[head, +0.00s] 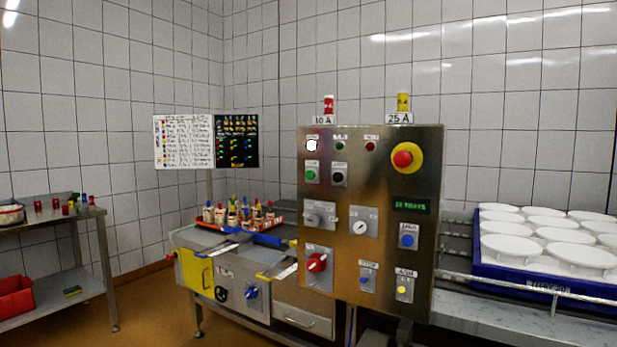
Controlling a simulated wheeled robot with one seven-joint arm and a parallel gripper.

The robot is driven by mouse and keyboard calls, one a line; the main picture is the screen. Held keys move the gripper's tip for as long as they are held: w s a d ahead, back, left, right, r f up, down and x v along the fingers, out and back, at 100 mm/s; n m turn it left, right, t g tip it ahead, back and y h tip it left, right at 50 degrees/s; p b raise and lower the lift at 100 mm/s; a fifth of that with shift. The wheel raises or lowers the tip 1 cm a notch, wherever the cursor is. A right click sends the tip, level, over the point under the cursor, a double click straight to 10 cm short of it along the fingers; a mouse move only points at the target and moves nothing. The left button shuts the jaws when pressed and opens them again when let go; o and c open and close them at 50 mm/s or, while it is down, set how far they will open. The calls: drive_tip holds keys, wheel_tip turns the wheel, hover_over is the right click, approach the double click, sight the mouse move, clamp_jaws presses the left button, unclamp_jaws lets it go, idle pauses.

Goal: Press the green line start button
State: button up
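The green start button (311,175) sits on a pale plate at the upper left of an upright metal control panel (380,270). A black button (338,178) is right beside it. Above them are a lit white lamp (312,146), a dark green lamp (340,146) and a dark red lamp (370,146). A red mushroom button on a yellow disc (404,158) is at the panel's upper right. A small green-lettered display (411,206) is below that. My gripper is not in the head view.
The panel also carries a red rotary switch (317,262), a key switch (363,227) and blue buttons. A steel machine (225,265) stands left behind it. A blue crate (500,272) of white moulds is right on a conveyor. A steel table (70,288) stands far left, with open floor between.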

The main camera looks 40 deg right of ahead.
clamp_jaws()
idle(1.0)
